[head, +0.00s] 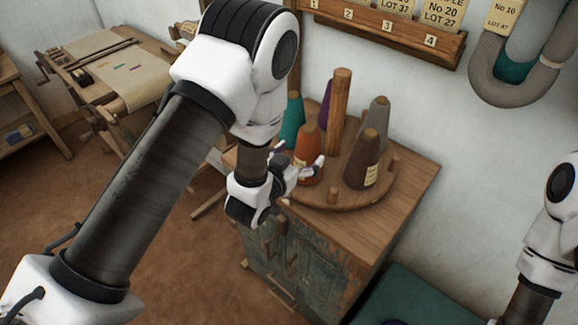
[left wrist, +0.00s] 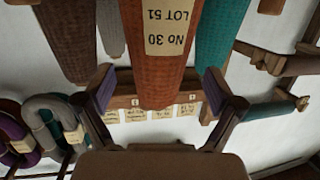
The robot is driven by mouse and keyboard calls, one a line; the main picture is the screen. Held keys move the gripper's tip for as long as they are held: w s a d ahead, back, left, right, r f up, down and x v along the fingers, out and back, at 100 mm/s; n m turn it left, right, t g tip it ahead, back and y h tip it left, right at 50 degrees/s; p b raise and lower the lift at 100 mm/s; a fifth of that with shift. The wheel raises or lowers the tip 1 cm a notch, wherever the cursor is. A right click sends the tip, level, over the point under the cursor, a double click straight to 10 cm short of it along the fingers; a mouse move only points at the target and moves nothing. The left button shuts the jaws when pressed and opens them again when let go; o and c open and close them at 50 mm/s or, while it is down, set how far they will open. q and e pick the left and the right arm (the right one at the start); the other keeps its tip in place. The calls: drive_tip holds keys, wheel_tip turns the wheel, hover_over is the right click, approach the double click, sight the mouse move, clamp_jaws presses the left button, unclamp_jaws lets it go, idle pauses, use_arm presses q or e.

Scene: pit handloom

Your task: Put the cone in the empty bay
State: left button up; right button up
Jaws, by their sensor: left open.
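A round wooden stand (head: 345,205) on a cabinet holds several yarn cones around a tall post. They are orange (head: 308,138), teal (head: 292,118), purple (head: 325,108), grey (head: 378,112) and dark brown (head: 362,160). Which cone the task means is unclear. My left gripper (head: 300,154) is open at the orange cone. In the left wrist view, upside down, the orange cone (left wrist: 160,75), labelled No 30 LOT 51, stands between the spread fingers; contact cannot be told. A short bare peg (head: 394,163) stands at the stand's right, another (head: 333,197) in front. My right gripper is out of view.
The cabinet top (head: 410,190) has free room at its right. A numbered wall rack (head: 390,36) with lot cards hangs above, and thick hanks (head: 490,75) hang at the right. A loom (head: 125,75) stands at the back left.

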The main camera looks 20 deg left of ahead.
sight(302, 154)
use_arm(q)
drive_tip(key=v, duration=0.2)
drive_tip(key=b+v, duration=0.1)
drive_tip(key=v, duration=0.2)
drive_tip(key=shift+f, duration=0.25)
drive_tip(key=s+a+f+n+g+y+p, duration=0.1)
drive_tip(key=s+a+f+g, duration=0.2)
drive_tip(key=s+f+g, duration=0.4)
drive_tip(key=s+a+f+n+g+y+p, duration=0.1)
drive_tip(key=s+a+f+g, duration=0.2)
drive_tip(key=s+f+g, duration=0.5)
drive_tip(key=s+f, duration=0.8)
drive_tip(key=s, duration=0.4)
drive_tip(key=shift+s+g, duration=0.3)
